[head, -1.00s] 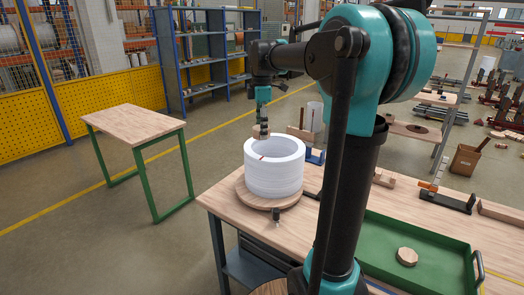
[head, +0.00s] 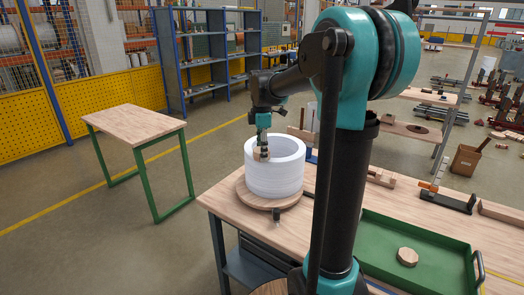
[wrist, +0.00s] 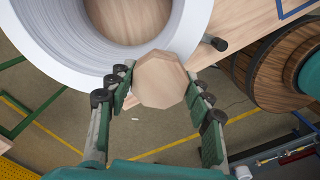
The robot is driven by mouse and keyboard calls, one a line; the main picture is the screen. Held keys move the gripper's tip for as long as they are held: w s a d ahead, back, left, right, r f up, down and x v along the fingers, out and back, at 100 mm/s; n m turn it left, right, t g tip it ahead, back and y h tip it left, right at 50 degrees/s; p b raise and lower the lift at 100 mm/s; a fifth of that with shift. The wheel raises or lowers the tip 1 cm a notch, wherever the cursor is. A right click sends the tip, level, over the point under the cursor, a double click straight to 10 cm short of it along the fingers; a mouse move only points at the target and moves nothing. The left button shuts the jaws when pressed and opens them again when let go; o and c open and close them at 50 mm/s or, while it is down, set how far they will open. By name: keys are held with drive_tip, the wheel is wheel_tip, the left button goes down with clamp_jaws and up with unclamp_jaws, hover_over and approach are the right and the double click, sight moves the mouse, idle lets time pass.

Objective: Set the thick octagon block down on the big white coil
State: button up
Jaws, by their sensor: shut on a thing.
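The big white coil (head: 275,184) stands upright on a round wooden board (head: 249,198) on the workbench, its hollow middle open upward. In the wrist view the coil (wrist: 57,42) fills the upper left. My gripper (head: 262,153) is shut on the thick octagon block (wrist: 160,80), a pale wooden piece held between both fingertips. In the wrist view the block overlaps the lower right part of the coil's rim. In the head view the block (head: 261,156) appears at the level of the coil's top opening. I cannot tell whether it touches the coil.
A green tray (head: 375,242) on the bench holds another wooden octagon (head: 407,256). A small dark peg (head: 276,214) stands at the bench edge before the coil. Wooden pieces lie behind and right. A separate table (head: 133,124) at left is empty.

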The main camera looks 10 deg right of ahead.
drive_tip(key=o, duration=1.2)
wheel_tip(320, 180, up, 12)
